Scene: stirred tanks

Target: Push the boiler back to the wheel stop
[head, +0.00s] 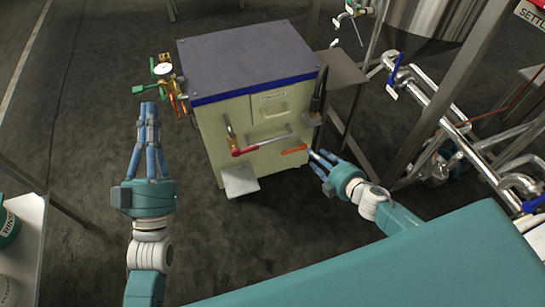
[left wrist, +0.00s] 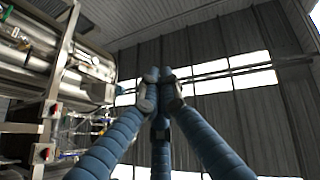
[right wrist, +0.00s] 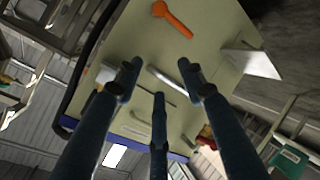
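The boiler (head: 218,125) is a cream-green box with a dark top and blue trim, standing upright on the floor. Its front has a bar handle (head: 268,142), a red-handled lever (head: 243,151), an orange lever (head: 294,150) and a low white plate (head: 240,180). My left gripper (head: 149,106) is empty in the air left of the boiler, its fingertips drawn together in the left wrist view (left wrist: 160,77). My right gripper (head: 318,157) is open and empty near the front's right edge; the boiler front fills much of the right wrist view (right wrist: 225,55). Contact is unclear. I cannot see the wheel stop.
A gauge with brass valves (head: 164,71) projects from the boiler's left side. A small grey side shelf (head: 342,70) is at its right. Metal pipework (head: 435,110) and a steel tank (head: 425,25) crowd the right. A table (head: 30,235) with cans is lower left. Floor left of the boiler is clear.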

